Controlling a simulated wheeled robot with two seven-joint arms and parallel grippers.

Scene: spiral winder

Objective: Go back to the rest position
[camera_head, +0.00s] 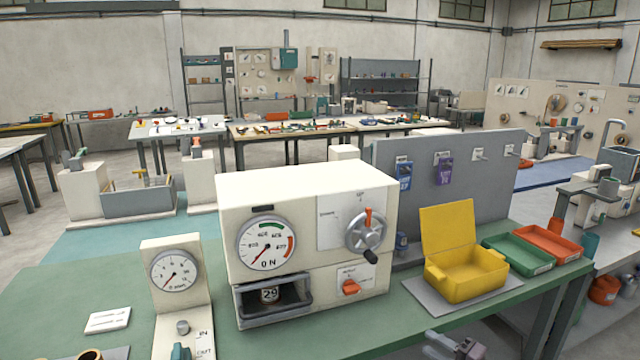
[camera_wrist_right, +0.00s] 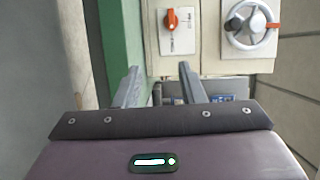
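My right gripper (camera_head: 455,345) shows at the bottom edge of the head view, in front of the green bench (camera_head: 410,325). In the right wrist view its two grey fingers (camera_wrist_right: 160,82) are spread apart with nothing between them. Beyond them is the winder's cream machine box (camera_head: 300,195), with an orange switch (camera_head: 350,287), a grey handwheel (camera_head: 367,236) and a round gauge (camera_head: 267,243). My left gripper is not in the head view.
A smaller gauge stand (camera_head: 174,285) is left of the box. An open yellow case (camera_head: 465,272) stands right of it, beside green (camera_head: 519,253) and red (camera_head: 548,243) trays. A grey panel (camera_head: 450,190) rises behind. A white card (camera_head: 107,319) lies at the left.

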